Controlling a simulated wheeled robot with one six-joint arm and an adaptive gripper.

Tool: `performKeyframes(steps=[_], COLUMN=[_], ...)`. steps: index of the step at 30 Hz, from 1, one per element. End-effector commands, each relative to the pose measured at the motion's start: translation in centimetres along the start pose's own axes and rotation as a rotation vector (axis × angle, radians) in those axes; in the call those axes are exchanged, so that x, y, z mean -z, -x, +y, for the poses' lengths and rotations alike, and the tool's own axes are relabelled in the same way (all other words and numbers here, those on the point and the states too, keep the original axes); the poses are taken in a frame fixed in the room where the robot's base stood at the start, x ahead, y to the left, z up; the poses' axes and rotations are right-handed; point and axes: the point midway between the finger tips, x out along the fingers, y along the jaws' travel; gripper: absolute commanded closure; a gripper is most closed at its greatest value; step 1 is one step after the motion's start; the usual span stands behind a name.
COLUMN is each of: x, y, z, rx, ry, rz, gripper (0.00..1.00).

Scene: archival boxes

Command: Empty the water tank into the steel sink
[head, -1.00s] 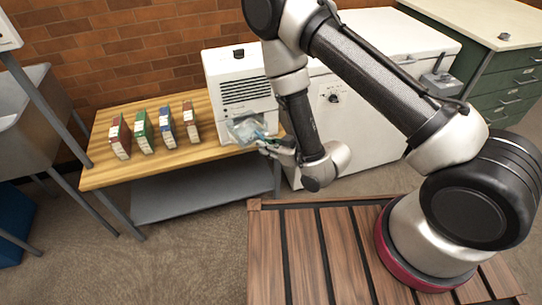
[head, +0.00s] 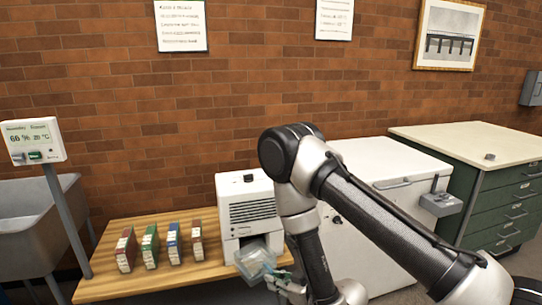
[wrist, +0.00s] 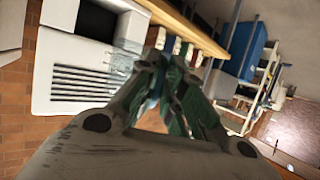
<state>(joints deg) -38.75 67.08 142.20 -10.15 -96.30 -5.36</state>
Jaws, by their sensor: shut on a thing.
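The water tank (head: 256,260) is a clear, pale-blue container at the lower front of the white dehumidifier (head: 247,205). It is tilted and stands out from the opening below the grille. My gripper (head: 283,282) is shut on the near side of the tank, partly cut off by the picture's bottom and my arm. In the wrist view my gripper's fingers (wrist: 172,85) fill the middle, and they hide most of what they hold. The steel sink (head: 22,228) is a grey basin at the far left, partly behind a post.
Several coloured archival boxes (head: 150,246) stand on the wooden table (head: 105,284) left of the dehumidifier. A humidity display (head: 33,141) on a post stands before the sink. A white chest (head: 395,170) and a green drawer cabinet (head: 500,205) stand to the right.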

Motion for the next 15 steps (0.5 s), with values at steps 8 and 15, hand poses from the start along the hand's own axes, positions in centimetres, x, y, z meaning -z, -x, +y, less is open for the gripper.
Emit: performKeyframes(steps=[8,15], x=[-0.7,-1.7], y=[0.1,0.1], z=[0.1,0.5], rx=[-0.006,-0.023], ry=[-0.003,-0.010], rz=[0.000,0.000], gripper=[1.00,1.00])
